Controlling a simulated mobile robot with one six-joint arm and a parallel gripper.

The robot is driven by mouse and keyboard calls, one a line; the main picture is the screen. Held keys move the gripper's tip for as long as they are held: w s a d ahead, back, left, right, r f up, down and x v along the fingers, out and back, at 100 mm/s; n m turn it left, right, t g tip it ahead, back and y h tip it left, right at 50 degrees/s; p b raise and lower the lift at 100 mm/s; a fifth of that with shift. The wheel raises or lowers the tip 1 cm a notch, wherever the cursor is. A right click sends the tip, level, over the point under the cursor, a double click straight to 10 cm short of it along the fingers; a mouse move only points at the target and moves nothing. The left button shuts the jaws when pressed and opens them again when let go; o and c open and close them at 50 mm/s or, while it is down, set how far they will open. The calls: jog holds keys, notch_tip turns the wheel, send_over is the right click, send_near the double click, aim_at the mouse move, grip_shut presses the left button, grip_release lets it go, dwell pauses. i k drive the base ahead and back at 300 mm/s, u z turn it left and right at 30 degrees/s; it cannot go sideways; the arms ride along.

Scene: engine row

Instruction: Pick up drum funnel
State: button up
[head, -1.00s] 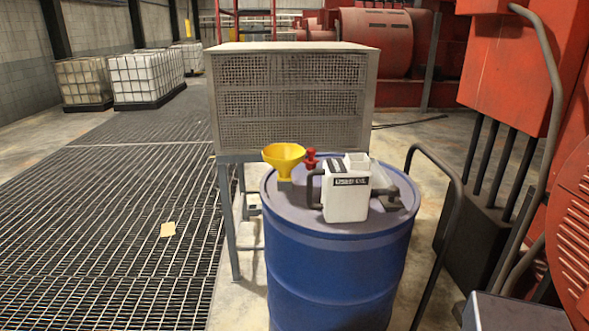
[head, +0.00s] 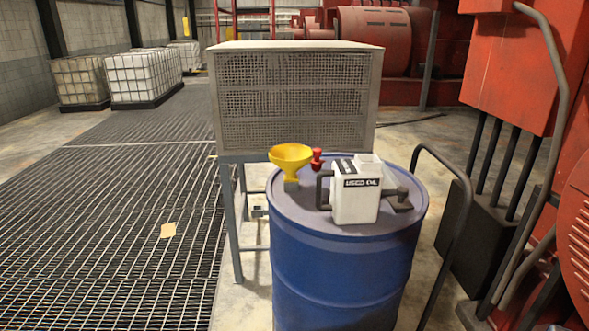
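The yellow drum funnel (head: 290,158) stands upright at the left rear of the lid of a blue drum (head: 345,265). Its wide mouth faces up and its narrow lower end meets a grey fitting on the lid. A white container (head: 355,196) labelled "USED OIL", with a dark handle, stands on the lid to the right of the funnel. A small red knob-like part (head: 317,159) is close to the right of the funnel's rim. My gripper is not in view.
A grey mesh-sided cabinet (head: 292,98) on legs stands behind the drum. A dark curved rail (head: 465,215) and red machinery (head: 520,70) are at the right.

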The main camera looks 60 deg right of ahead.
aim_at(290, 158)
jog(key=u, duration=0.05)
jog(key=i, duration=1)
jog(key=z, duration=0.05)
